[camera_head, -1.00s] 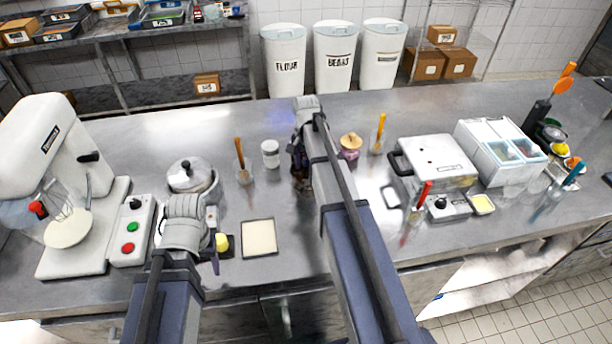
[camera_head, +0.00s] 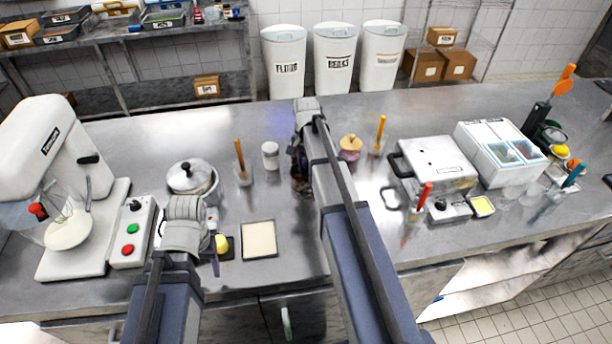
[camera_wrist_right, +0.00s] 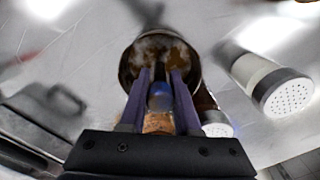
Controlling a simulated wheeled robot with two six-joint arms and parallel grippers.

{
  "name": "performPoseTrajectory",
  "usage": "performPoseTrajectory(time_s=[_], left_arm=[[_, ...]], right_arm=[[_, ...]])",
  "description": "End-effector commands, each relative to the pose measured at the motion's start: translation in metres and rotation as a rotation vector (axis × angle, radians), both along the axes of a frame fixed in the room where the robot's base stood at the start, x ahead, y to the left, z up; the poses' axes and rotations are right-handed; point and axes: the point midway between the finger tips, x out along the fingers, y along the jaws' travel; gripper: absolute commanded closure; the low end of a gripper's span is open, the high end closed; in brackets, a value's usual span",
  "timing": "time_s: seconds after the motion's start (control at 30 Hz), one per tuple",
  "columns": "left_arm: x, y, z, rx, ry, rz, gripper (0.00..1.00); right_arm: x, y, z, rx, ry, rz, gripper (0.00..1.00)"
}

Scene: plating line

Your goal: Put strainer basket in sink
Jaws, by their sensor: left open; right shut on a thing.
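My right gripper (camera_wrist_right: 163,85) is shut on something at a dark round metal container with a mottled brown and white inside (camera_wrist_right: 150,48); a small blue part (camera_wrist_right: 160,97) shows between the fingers. I cannot tell whether this is the strainer basket. In the head view my right arm hides most of this spot, and a dark brown bit (camera_head: 300,182) shows beside it. My left gripper (camera_head: 213,252) is open beside a small yellow block (camera_head: 222,244) near the counter's front edge. I can make out no sink in these views.
A white shaker (camera_head: 270,155) stands left of the right gripper; a purple jar with a wooden lid (camera_head: 350,148) stands to its right. A pot (camera_head: 191,178), a mixer (camera_head: 62,200) and a flat pale tray (camera_head: 259,240) are on the left. A press (camera_head: 435,160) is on the right.

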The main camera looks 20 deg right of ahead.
Motion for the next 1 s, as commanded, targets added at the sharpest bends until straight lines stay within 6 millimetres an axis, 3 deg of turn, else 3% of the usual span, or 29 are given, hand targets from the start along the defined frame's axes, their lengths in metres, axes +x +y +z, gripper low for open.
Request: performPoseTrajectory(time_s=[0.47,1.0], left_arm=[[0.0,0.0,0.011,0.0,0.0,0.0,0.4],[0.0,0.0,0.087,0.0,0.0,-0.002,0.4]], right_arm=[[0.0,0.0,0.011,0.0,0.0,0.0,1.0],[0.0,0.0,0.087,0.0,0.0,0.0,1.0]])
